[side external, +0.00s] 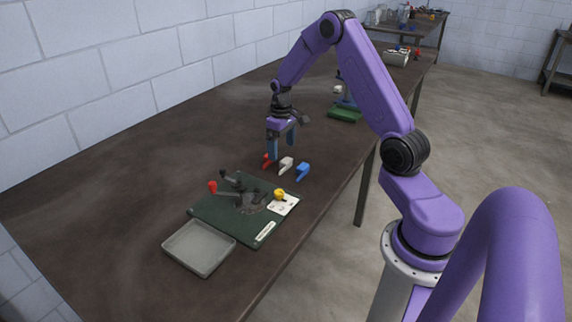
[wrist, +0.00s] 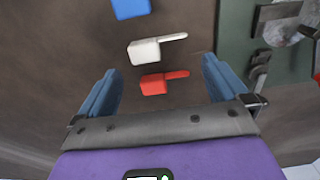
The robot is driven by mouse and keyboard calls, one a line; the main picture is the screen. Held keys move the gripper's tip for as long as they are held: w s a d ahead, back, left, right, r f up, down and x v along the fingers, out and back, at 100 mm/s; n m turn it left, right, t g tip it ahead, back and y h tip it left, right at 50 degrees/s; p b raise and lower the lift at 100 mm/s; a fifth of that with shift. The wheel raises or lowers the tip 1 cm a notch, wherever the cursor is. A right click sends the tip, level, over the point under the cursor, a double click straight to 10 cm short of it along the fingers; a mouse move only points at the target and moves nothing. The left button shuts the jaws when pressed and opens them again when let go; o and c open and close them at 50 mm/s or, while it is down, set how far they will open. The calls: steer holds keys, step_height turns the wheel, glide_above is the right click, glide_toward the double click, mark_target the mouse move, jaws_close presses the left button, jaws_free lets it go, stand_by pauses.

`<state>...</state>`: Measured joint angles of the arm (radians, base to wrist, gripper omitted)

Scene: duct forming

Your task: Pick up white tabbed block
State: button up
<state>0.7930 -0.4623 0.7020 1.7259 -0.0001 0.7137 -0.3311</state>
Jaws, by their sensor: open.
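The white tabbed block (side external: 285,165) lies on the brown table between a red tabbed block (side external: 266,160) and a blue tabbed block (side external: 302,171). In the wrist view the white block (wrist: 146,51) is above the red block (wrist: 155,84), its thin tab pointing right. The blue block (wrist: 130,8) is partly cut off at the top edge. My gripper (side external: 281,158) is open above the table, close to the red block. In the wrist view my gripper's blue fingers (wrist: 160,78) stand either side of the red block, apart from it, with the white block farther out.
A green board (side external: 215,213) with a dark bending fixture and a red-knobbed lever is in front of the blocks. A yellow knob (side external: 279,194) sits on its white plate. An empty grey tray (side external: 199,248) is at the near left. A green-based device (side external: 345,115) stands farther back.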

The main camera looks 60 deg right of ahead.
mark_target(283, 163)
steer(key=shift+s+f, duration=0.15)
steer(key=shift+f, duration=2.85)
steer(key=c, duration=0.7)
